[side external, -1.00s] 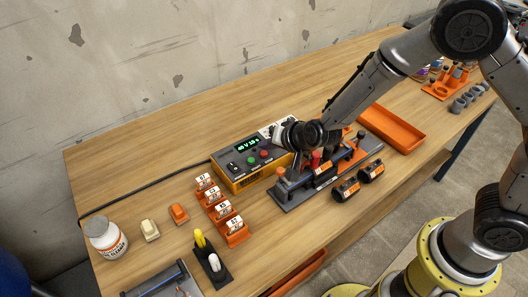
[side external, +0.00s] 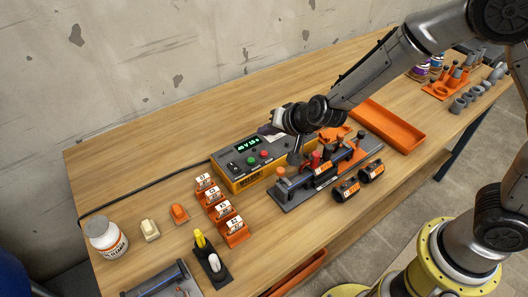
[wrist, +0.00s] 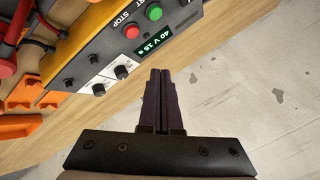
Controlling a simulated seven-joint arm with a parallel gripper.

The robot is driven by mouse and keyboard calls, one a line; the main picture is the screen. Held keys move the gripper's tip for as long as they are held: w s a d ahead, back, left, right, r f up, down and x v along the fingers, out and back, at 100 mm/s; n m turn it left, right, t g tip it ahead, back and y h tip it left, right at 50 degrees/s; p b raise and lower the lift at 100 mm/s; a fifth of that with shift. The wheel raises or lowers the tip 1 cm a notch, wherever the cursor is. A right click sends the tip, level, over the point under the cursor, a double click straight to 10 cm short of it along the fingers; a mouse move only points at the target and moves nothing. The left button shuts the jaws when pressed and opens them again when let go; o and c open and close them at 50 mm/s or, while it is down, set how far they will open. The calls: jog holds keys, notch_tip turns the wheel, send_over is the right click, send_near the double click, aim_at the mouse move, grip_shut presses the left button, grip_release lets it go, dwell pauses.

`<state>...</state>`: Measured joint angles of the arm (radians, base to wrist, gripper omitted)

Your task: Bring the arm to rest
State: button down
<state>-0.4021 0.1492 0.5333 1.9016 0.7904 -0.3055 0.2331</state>
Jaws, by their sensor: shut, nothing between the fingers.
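In the side external view my wrist is in front of the back right of the control box, and the fingertips there are hard to make out. The grey and orange control box (side external: 240,168) has a lit green display reading "40 V 15 s". It also shows in the wrist view (wrist: 107,42), left of the fingers. The grey clamp fixture (side external: 300,190) stands beside the box with a dark pipe in it.
An empty orange tray (side external: 386,127) lies right of the fixture. Two black labelled couplers (side external: 347,189) lie in front. Orange numbered holders (side external: 219,207), a white cleaner bottle (side external: 106,238) and a marker stand (side external: 211,262) are at the left.

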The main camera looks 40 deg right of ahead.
dwell(0.3)
jog(key=s+d+r+t, duration=0.15)
jog(key=d+r, duration=0.25)
jog(key=r, duration=0.5)
jog(key=d+r+t, duration=0.2)
jog(key=d+r, duration=0.1)
jog(key=r, duration=0.6)
jog(key=s+d+r+n+y, duration=0.1)
jog(key=s+d+r+n, duration=0.1)
jog(key=s+r, duration=0.4)
jog(key=s+d+f+n+g, duration=0.2)
jog(key=s+f, duration=0.1)
jog(key=s, duration=0.4)
jog(key=s+d+f+n+g+h, duration=0.1)
jog(key=s+d+f+n+g, duration=0.1)
jog(key=s, duration=0.6)
jog(key=s+d+f+n+g+h, duration=0.1)
jog(key=s+d+f+g, duration=0.1)
jog(key=s, duration=0.6)
notch_tip(320, 180, down, 2)
jog(key=shift+s+f+n+g, duration=0.1)
jog(key=shift+s+n+g, duration=0.15)
jog(key=shift+n+g, duration=0.25)
